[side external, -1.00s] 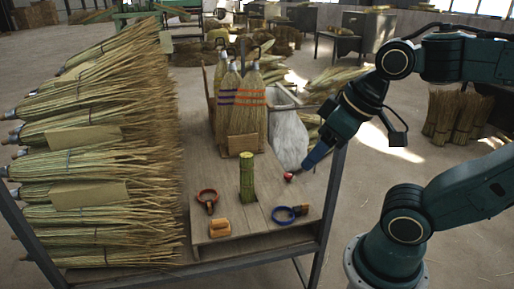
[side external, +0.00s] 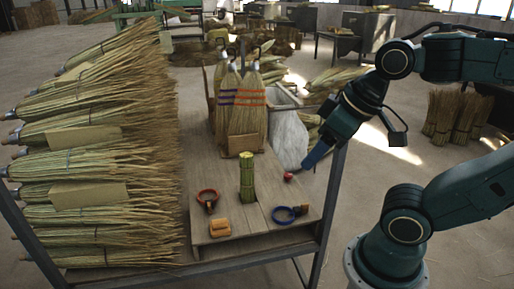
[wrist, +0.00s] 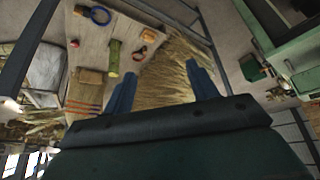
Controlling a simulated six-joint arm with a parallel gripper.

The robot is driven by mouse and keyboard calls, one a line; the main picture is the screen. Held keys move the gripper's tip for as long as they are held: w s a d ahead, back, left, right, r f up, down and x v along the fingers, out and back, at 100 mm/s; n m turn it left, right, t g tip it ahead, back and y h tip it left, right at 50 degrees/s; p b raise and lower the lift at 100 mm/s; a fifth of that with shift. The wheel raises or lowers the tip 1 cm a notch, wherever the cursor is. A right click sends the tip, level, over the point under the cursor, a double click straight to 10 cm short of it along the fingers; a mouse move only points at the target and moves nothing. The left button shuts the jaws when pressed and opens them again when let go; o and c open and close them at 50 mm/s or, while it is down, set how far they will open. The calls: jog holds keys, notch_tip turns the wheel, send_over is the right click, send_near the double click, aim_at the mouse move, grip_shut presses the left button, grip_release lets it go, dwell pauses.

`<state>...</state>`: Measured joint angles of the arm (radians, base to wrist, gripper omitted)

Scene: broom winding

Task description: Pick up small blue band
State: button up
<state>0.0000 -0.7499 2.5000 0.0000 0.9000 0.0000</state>
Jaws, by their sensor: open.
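The small blue band (side external: 284,215) is a ring lying flat near the front right of the wooden bench top. A dark piece lies at its right side. It also shows at the top of the wrist view (wrist: 100,15). My gripper (side external: 311,162) is above the right edge of the bench, behind and to the right of the band, and apart from it. In the wrist view my gripper's (wrist: 163,82) two blue fingers are spread with nothing held between them.
An upright green bundle (side external: 247,178) stands left of the band. A red-orange ring (side external: 207,198), a wooden block (side external: 220,227) and a small red ball (side external: 288,177) lie nearby. Brooms (side external: 240,110) stand behind. Piled straw bundles (side external: 100,170) fill the left side.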

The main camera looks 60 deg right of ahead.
jog(key=shift+o, duration=0.4)
jog(key=o, duration=0.4)
jog(key=shift+o, duration=0.2)
jog(key=shift+w, duration=0.1)
